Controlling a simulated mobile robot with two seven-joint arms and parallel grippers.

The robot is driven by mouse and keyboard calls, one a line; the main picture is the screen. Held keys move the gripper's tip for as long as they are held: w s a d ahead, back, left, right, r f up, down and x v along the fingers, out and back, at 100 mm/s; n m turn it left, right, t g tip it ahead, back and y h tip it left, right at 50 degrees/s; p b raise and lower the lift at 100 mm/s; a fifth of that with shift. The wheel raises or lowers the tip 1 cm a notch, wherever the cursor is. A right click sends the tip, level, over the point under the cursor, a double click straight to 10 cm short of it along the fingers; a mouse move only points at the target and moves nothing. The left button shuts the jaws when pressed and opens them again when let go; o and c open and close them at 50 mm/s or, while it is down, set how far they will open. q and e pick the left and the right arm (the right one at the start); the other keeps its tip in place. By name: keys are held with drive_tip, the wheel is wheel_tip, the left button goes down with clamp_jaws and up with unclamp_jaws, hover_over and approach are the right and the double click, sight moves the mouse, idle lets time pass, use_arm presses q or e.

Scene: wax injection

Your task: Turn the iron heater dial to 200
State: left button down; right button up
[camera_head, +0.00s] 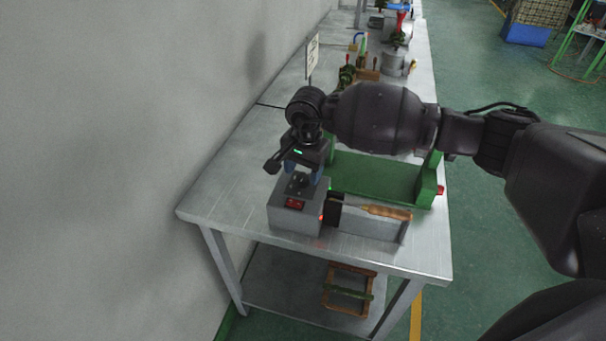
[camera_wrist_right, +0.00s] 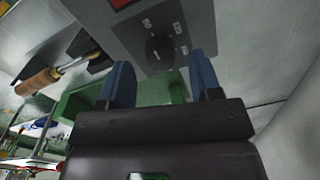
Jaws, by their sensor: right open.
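The iron heater (camera_head: 291,219) is a grey box at the table's near end, with a red switch on it. Its black round dial (camera_head: 298,181) is on top. In the right wrist view the dial (camera_wrist_right: 158,50) stands upright from the grey panel, with white numbers around it, too small to read surely; I cannot tell its setting. My right gripper (camera_head: 303,171) is open and empty, pointing down just above the dial. Its blue fingers (camera_wrist_right: 162,80) are to either side of the dial in the picture, apart from it. My left gripper is not in view.
An iron with a wooden handle (camera_head: 386,211) lies to the right of the heater. A green stand (camera_head: 375,177) is behind it. More tools and a small sign (camera_head: 312,54) stand farther back. The wall is to the left; bare table lies left of the heater.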

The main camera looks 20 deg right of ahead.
drive_tip(key=shift+f, duration=1)
drive_tip(key=c, duration=0.9)
drive_tip(key=shift+c, duration=0.2)
